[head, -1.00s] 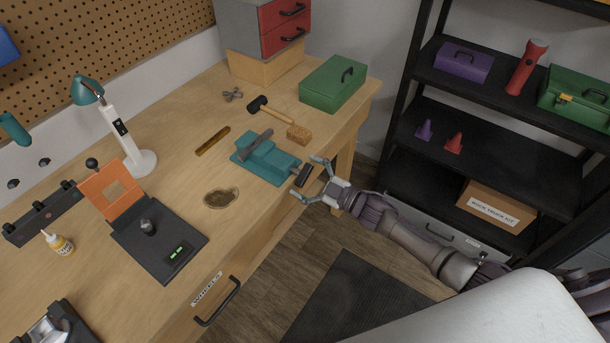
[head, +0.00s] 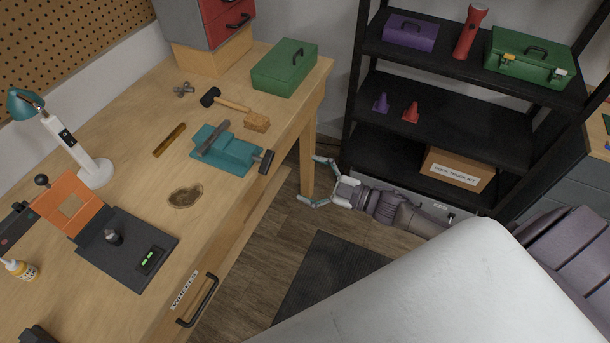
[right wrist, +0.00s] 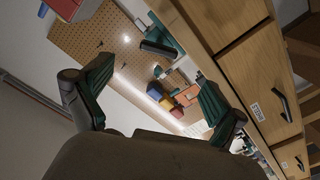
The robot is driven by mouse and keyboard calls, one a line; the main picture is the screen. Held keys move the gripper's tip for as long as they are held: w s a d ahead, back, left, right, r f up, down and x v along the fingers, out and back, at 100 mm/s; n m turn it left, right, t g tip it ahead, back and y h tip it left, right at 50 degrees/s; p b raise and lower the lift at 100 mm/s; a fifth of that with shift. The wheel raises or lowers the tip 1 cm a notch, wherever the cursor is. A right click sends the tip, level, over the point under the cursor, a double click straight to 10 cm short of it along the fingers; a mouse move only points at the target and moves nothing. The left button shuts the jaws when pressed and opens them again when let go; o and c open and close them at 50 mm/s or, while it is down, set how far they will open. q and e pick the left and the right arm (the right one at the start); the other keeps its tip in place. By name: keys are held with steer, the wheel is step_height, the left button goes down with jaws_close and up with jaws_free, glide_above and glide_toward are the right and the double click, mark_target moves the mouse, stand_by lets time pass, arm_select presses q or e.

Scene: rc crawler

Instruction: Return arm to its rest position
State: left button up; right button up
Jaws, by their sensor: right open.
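My right gripper (head: 322,182) is open and empty beside the workbench's right edge, in front of the shelf rack. In the right wrist view its two fingers (right wrist: 150,90) are spread wide with nothing between them. The teal vise (head: 226,150) sits on the bench edge to the left of the gripper, with a clear gap between them. My right arm comes in from the right, partly hidden by a white part of my body. My left gripper is not in view.
The wooden workbench (head: 134,195) holds a mallet (head: 228,102), a green toolbox (head: 284,68), a lamp (head: 60,135) and a black scale (head: 125,250). A black shelf rack (head: 462,120) stands behind the arm. Open floor with a dark mat (head: 322,272) lies between bench and rack.

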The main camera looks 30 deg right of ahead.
stand_by(0.3)
steer(key=s+d+f+m+g+h+b, duration=0.1)
steer(key=s+d+f+m+h, duration=0.2)
steer(key=f, duration=0.7)
steer(key=s+d+f+m+g+h, duration=0.1)
steer(key=s+f+m+g+h, duration=0.3)
steer(key=f, duration=0.6)
steer(key=s+d+f+m+t+h+b, duration=0.15)
steer(key=s+f, duration=0.35)
steer(key=f, duration=0.5)
steer(key=s+a+f+m+g, duration=0.1)
steer(key=s+f, duration=0.4)
steer(key=s, duration=0.5)
steer(key=s+a+f+m+g+h, duration=0.1)
steer(key=s+a+f+g, duration=0.2)
steer(key=s, duration=0.7)
steer(key=s+a+f+m+g+h, duration=0.1)
steer(key=s+f+g, duration=0.4)
steer(key=s, duration=0.5)
step_height(320, 180, down, 2)
steer(key=shift+a+f+g+b, duration=0.2)
steer(key=shift+a+g+b, duration=0.2)
steer(key=shift+a, duration=0.5)
